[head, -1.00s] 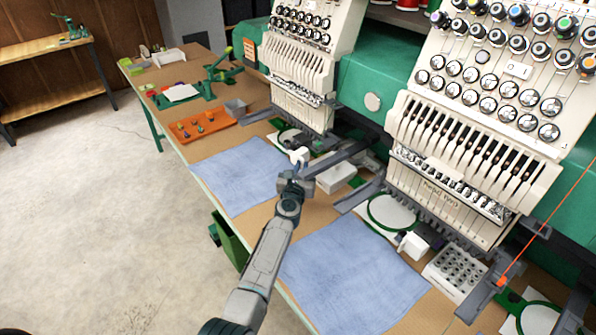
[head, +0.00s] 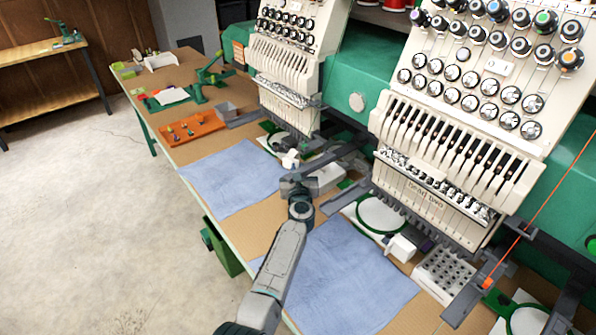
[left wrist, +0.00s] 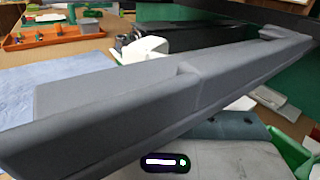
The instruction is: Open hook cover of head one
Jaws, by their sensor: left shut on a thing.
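Head one is the white embroidery head (head: 285,72) at the left; the nearer head is lettered head two (head: 430,185). A small white block (head: 290,160), which looks like head one's hook cover, sits low beneath it, and shows behind a grey bar in the left wrist view (left wrist: 147,48). My left gripper (head: 298,184) is just in front of the block, at the near end of the grey bar (head: 335,160). It is shut, seemingly on this bar, which crosses the left wrist view (left wrist: 190,90). The fingertips are hidden. My right gripper is not in view.
Blue cloths (head: 232,178) lie on the table front, one under my left arm. An orange tray (head: 192,128) with small items is at the left. Head two has a similar white block (head: 400,247) and a green hoop (head: 382,213). Open floor lies left of the table.

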